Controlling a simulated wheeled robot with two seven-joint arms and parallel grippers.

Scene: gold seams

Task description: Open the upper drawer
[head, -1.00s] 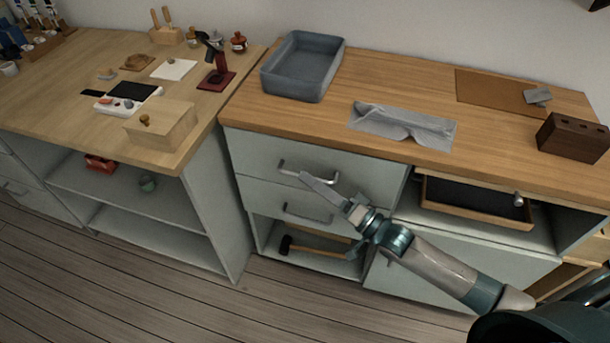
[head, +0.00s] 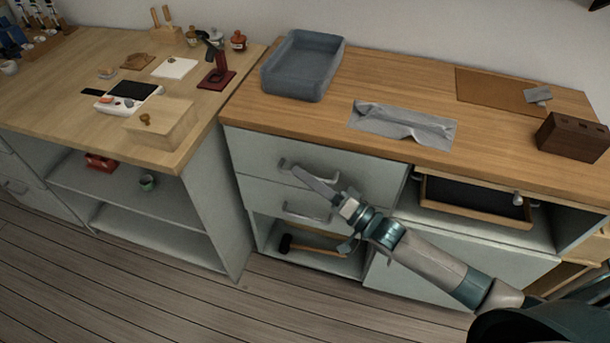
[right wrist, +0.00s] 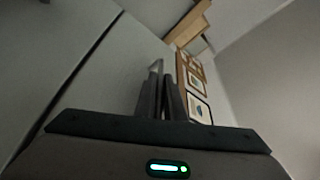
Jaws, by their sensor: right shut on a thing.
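The upper drawer (head: 255,151) has a pale grey-green front in the cabinet under the right worktop. It looks shut or nearly so. Its metal bar handle (head: 285,163) shows at its left end; the rest is hidden behind my right gripper. My right gripper (head: 296,171) reaches in from the lower right and is shut on this handle. In the right wrist view its two dark fingers (right wrist: 161,94) are close together, with the handle (right wrist: 156,66) at their tips. My left gripper is not in view.
The lower drawer (head: 262,200) is just below, its handle (head: 305,212) close under my gripper. A mallet (head: 310,247) lies on the open shelf beneath. The floor (head: 200,305) in front is clear.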

